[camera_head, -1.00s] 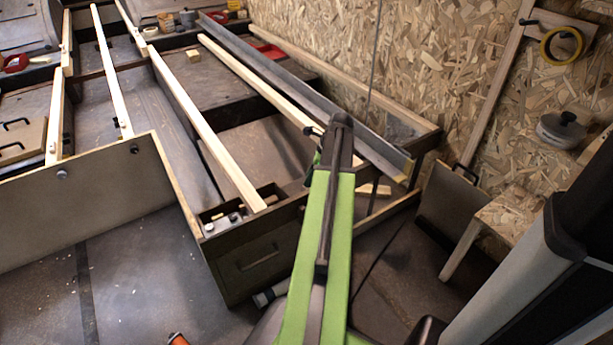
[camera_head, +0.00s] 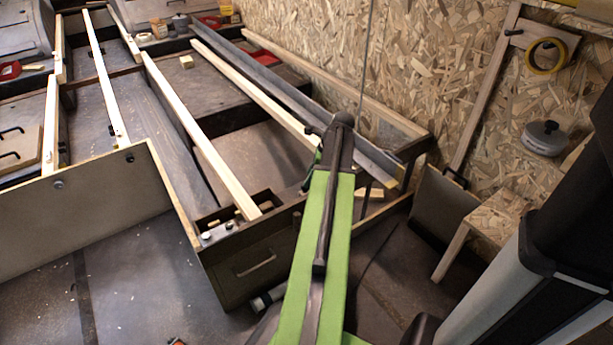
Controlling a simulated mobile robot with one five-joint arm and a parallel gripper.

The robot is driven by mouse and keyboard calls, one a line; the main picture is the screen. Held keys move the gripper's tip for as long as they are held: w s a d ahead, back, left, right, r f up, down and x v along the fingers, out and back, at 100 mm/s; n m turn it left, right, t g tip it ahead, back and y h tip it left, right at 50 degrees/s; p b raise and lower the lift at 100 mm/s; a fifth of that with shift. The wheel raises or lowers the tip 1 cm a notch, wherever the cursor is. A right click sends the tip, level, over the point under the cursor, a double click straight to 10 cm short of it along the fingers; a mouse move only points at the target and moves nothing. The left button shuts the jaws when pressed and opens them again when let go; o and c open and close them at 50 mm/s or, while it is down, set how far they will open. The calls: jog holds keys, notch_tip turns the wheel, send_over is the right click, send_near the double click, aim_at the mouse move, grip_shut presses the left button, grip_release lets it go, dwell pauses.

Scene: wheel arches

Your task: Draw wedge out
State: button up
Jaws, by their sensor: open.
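My green arm (camera_head: 325,235) reaches up over the right end of the bench-like frame. My gripper (camera_head: 311,158) is mostly hidden behind the dark joint at the arm's top; only small dark parts show at its left, and I see nothing held. A small pale wooden piece (camera_head: 370,194) lies low, just right of the arm, and may be the wedge. A pale wooden block (camera_head: 187,62) sits on the dark panel farther back. I cannot tell for certain which is the wedge.
Long pale battens (camera_head: 200,135) and a grey metal channel (camera_head: 290,95) run across the frame. A drawer box (camera_head: 250,262) stands left of my arm. A chipboard wall (camera_head: 440,70) and a small stool (camera_head: 495,215) bound the right. Floor is clear at lower left.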

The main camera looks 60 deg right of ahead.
jog(key=p+v, duration=1.1)
jog(key=v, duration=0.2)
jog(key=shift+r, duration=0.25)
